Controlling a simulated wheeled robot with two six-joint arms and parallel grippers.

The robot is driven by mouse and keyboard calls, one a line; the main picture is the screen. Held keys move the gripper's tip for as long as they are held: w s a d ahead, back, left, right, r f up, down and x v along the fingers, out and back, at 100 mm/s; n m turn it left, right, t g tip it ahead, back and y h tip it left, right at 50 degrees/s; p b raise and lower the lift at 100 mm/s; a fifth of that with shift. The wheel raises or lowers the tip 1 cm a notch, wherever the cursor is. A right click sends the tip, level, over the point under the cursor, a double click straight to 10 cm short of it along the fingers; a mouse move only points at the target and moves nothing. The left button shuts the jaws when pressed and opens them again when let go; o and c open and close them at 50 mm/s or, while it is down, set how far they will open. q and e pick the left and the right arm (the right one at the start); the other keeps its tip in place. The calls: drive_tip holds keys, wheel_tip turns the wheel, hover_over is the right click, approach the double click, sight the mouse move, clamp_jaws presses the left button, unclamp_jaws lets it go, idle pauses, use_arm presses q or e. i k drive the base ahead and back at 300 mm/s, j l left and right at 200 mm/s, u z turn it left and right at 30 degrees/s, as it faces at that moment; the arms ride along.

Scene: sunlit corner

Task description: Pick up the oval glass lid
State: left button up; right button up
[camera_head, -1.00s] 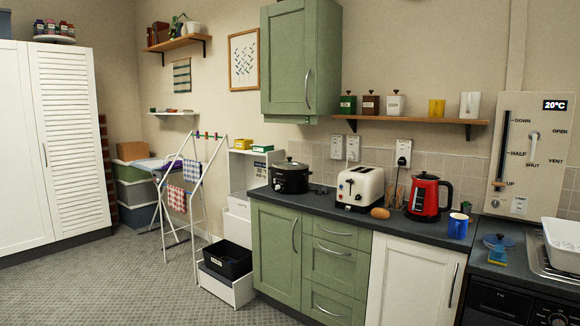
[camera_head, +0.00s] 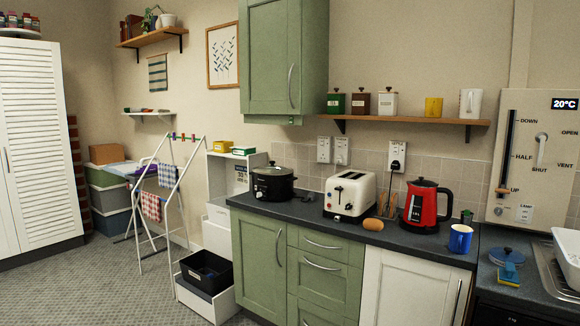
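A black slow cooker (camera_head: 272,185) stands upright at the left end of the dark worktop. A dark, shiny lid (camera_head: 273,170) with a small knob sits on top of it. It looks like the oval glass lid, but at this size I cannot tell glass from the dark pot below. Neither my left nor my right gripper is in view.
A cream toaster (camera_head: 349,195), red kettle (camera_head: 426,206), brown oval item (camera_head: 373,224) and blue mug (camera_head: 460,238) stand right of the cooker. The green wall cupboard (camera_head: 284,60) hangs above. A drying rack (camera_head: 171,195) and black bin (camera_head: 206,271) stand left. Floor (camera_head: 95,285) is open at lower left.

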sight(271, 169)
drive_tip(key=i+z, duration=0.15)
drive_tip(key=i, duration=0.35)
drive_tip(key=i+j+z, duration=0.15)
drive_tip(key=i, duration=0.35)
drive_tip(key=i+j+z, duration=0.15)
drive_tip(key=i, duration=0.35)
drive_tip(key=i+j+z, duration=0.15)
drive_tip(key=i+j, duration=0.2)
drive_tip(key=i, duration=0.1)
